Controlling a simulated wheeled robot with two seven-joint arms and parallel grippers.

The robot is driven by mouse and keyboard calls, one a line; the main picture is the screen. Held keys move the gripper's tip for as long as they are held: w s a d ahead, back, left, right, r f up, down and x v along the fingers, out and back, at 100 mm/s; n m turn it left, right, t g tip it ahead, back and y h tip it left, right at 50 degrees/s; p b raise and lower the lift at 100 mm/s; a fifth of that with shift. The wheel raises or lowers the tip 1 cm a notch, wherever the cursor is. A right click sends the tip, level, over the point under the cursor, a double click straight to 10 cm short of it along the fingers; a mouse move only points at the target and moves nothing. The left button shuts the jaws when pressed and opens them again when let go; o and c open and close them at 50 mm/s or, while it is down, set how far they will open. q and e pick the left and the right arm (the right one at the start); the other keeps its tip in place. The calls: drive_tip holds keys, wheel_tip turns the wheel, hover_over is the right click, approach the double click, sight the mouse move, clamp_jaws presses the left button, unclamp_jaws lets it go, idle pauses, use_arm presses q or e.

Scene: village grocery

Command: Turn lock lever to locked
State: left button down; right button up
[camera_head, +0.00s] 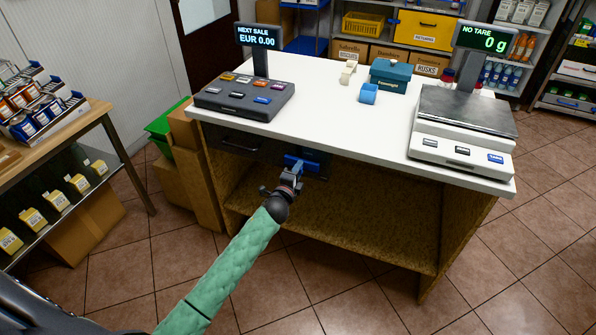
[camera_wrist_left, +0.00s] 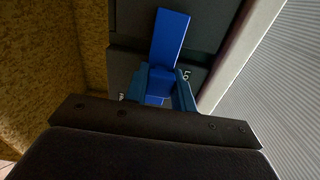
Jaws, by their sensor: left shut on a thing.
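The blue lock lever (camera_head: 305,166) is on a dark panel under the front edge of the white counter. In the left wrist view the lever (camera_wrist_left: 169,40) is a long blue bar on a dark plate, with small white lettering beside it, partly hidden by the fingers. My left gripper (camera_head: 297,170) is at the lever, and in the wrist view its fingers (camera_wrist_left: 159,88) are on either side of the lever's lower part, shut on it. My right gripper is not in view.
An open shelf (camera_head: 340,215) is below. A wooden table (camera_head: 98,112) stands at left. Tiled floor in front is clear.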

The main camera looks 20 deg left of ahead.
use_arm(q)
drive_tip(key=c, duration=1.2)
unclamp_jaws()
drive_tip(key=shift+o, duration=0.2)
drive_tip(key=s+b, duration=0.1)
drive_tip(key=s, duration=0.6)
drive_tip(key=shift+s+b, duration=0.35)
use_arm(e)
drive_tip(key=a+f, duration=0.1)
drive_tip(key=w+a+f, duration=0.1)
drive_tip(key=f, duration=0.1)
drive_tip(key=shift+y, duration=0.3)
use_arm(q)
drive_tip(key=shift+a, duration=0.1)
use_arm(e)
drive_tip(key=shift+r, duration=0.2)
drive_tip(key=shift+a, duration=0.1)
